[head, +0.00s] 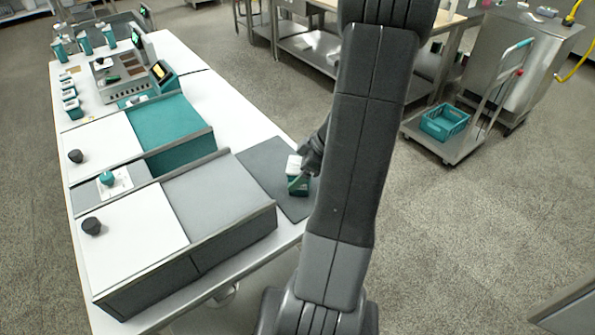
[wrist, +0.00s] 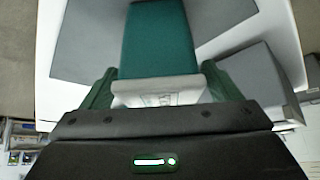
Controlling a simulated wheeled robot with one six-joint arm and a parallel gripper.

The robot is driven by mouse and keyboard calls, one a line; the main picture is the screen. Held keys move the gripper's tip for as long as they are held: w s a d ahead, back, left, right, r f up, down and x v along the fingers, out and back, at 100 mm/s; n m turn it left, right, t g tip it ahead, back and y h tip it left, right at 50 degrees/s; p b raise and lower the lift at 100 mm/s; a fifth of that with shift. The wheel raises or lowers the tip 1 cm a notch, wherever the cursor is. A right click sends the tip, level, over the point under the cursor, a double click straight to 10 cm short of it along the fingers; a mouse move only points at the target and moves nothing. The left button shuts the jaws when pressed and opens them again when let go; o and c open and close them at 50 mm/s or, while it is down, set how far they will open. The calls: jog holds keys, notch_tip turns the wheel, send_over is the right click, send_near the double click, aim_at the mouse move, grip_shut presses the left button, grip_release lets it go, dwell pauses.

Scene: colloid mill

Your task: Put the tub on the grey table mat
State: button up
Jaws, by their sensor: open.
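The tub (head: 294,163), white and teal, is at the right end of the white table, over the grey table mat (head: 268,163), and looks to be standing on it. In the wrist view the tub (wrist: 159,38) shows a teal face and a whitish near end, with the mat (wrist: 82,45) around it. My gripper (wrist: 159,72) is open, with one green finger on each side of the tub's near end. In the head view my arm hides part of the gripper and the mat's right side.
A box with a grey panel (head: 218,195) stands left of the mat, and a teal-panelled one (head: 170,125) behind it. Small containers and devices stand at the table's far end. A trolley (head: 445,148) with a teal crate (head: 444,122) is on the floor at right.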

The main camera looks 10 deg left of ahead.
jog(key=p+v, duration=0.2)
jog(key=v, duration=0.9)
jog(key=shift+d+r, duration=0.15)
jog(key=shift+r, duration=0.15)
